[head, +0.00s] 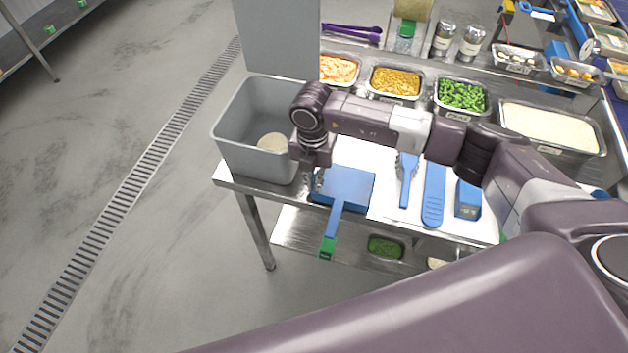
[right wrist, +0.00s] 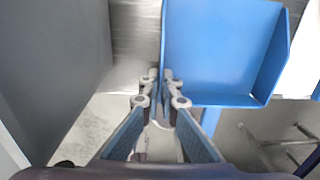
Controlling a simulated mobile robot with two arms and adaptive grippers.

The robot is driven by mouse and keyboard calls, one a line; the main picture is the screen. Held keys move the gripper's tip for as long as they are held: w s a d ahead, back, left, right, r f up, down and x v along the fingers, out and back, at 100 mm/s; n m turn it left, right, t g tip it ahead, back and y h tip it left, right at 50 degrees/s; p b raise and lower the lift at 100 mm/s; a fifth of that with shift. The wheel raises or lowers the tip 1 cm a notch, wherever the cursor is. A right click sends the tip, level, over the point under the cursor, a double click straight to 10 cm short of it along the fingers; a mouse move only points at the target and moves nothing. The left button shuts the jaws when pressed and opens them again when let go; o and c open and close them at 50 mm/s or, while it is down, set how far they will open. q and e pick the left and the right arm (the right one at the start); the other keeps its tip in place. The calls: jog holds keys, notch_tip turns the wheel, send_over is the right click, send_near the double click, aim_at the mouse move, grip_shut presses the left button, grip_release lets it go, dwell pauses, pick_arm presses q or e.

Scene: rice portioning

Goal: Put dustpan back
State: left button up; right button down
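The blue dustpan (head: 352,184) is at the table's front edge, just right of the grey bin. My right gripper (head: 318,183) points down at the dustpan's left side. In the right wrist view, its fingertips (right wrist: 159,76) are close together at the left side wall of the dustpan (right wrist: 222,50) and appear closed on that wall. Whether the pan rests fully on the table is hard to tell. My left gripper is out of view.
A grey bin (head: 237,152) with pale contents stands close on the left.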

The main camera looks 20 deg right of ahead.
jog(key=shift+f, duration=0.15)
jog(key=shift+f, duration=0.1)
jog(key=shift+f, duration=0.15)
jog(key=c, duration=2.2)
grip_release()
jog(key=shift+o, duration=0.2)
jog(key=shift+r, duration=0.25)
notch_tip(320, 180, up, 12)
jog(key=b, duration=0.4)
jog(key=shift+a, duration=0.1)
